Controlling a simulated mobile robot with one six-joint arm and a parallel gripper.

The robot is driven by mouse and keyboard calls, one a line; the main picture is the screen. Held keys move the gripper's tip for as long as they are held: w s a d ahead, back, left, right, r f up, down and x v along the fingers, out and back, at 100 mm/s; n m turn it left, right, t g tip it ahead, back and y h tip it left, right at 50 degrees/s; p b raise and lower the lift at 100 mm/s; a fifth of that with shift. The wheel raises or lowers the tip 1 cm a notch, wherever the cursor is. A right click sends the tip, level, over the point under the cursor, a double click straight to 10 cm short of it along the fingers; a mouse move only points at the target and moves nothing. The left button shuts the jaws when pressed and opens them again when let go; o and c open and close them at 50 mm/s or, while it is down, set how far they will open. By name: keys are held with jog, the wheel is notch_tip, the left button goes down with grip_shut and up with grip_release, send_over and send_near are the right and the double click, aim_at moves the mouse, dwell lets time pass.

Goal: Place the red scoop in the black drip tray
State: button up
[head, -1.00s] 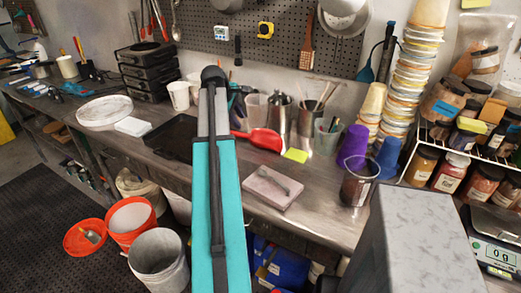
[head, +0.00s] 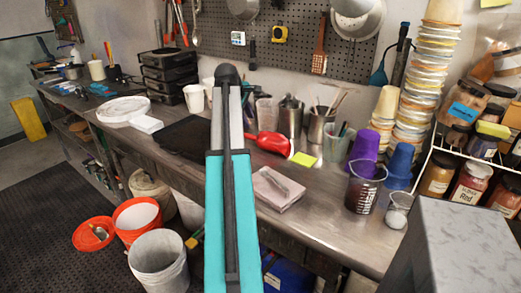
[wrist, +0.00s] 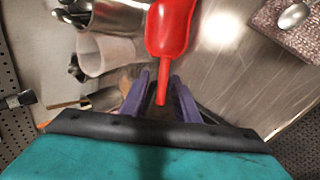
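The red scoop (head: 268,142) lies on the metal bench just right of my arm in the head view. In the wrist view the scoop (wrist: 172,32) has its bowl at the top and its handle pointing down toward my gripper (wrist: 162,84). The purple fingers are apart, one on each side of the handle's end, with gaps visible. The black drip tray (head: 178,138) lies flat on the bench left of my arm, partly hidden by it. My fingers are hidden behind the arm in the head view.
Behind the scoop stand metal canisters (head: 290,118) and a translucent cup (head: 266,110). A beaker (head: 364,188) and purple cups (head: 364,150) stand to the right.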

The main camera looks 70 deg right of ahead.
aim_at(250, 136)
jog(key=shift+w+a+f+b, duration=0.2)
jog(key=shift+w+f+b, duration=0.05)
jog(key=shift+w, duration=0.2)
jog(key=shift+w+a+f+b, duration=0.2)
jog(key=shift+w+f+b, duration=0.05)
jog(key=shift+w, duration=0.2)
jog(key=shift+p+x, duration=0.3)
jog(key=shift+x, duration=4)
jog(key=shift+w, duration=0.1)
jog(key=shift+p+x, duration=0.45)
jog(key=shift+x, duration=2.15)
grip_shut()
